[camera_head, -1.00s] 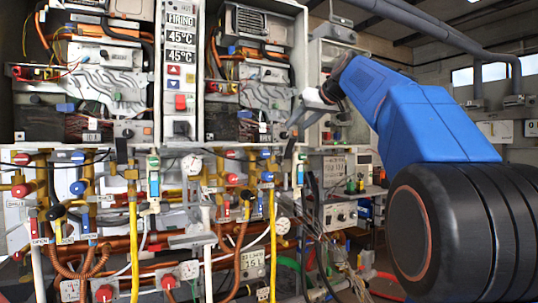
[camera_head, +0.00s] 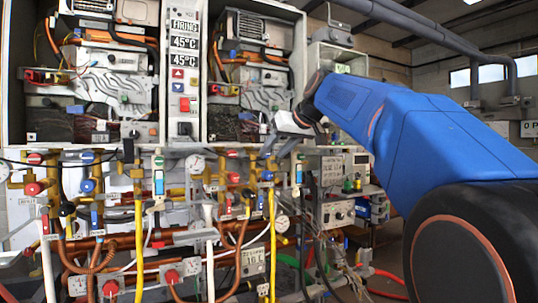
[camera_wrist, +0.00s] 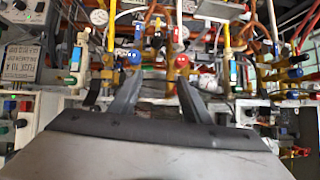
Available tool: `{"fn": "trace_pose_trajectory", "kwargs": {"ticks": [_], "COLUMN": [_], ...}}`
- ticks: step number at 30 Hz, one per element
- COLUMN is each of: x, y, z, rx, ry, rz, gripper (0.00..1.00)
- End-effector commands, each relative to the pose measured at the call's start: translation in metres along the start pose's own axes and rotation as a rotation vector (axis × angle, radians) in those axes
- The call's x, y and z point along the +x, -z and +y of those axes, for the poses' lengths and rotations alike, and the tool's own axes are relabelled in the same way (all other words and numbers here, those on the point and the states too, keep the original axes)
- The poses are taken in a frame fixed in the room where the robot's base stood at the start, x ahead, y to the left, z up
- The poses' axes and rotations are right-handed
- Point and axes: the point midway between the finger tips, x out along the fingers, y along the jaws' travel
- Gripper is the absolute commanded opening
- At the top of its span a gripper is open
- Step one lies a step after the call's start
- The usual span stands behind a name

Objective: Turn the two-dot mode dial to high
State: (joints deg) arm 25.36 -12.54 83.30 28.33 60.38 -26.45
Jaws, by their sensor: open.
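The matching lower right corner of the right heater (camera_head: 232,124) is hidden behind my gripper, so I cannot tell which dial carries two dots. My gripper (camera_head: 279,153) is in front of that corner, tilted downward, with its fingers apart and nothing between them. In the wrist view my gripper (camera_wrist: 159,78) is open over pipes and valves seen upside down. No dial can be made out there.
A display column (camera_head: 184,70) stands between the heaters. Brass valves, red and blue handles (camera_head: 87,185), a yellow pipe (camera_head: 138,240) and gauges crowd the space below. Instrument boxes (camera_head: 340,212) stand on a shelf to the right.

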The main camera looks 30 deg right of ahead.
Motion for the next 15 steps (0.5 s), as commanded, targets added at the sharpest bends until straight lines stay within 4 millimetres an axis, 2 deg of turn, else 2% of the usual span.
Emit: {"fn": "trace_pose_trajectory", "kwargs": {"ticks": [6, 15], "x": [0.0014, 0.0017], "y": [-0.0105, -0.0121], "z": [-0.0055, -0.0059], "rx": [0.003, 0.004], "ry": [0.002, 0.001], "rz": [-0.013, -0.016], "gripper": [0.43, 0.43]}}
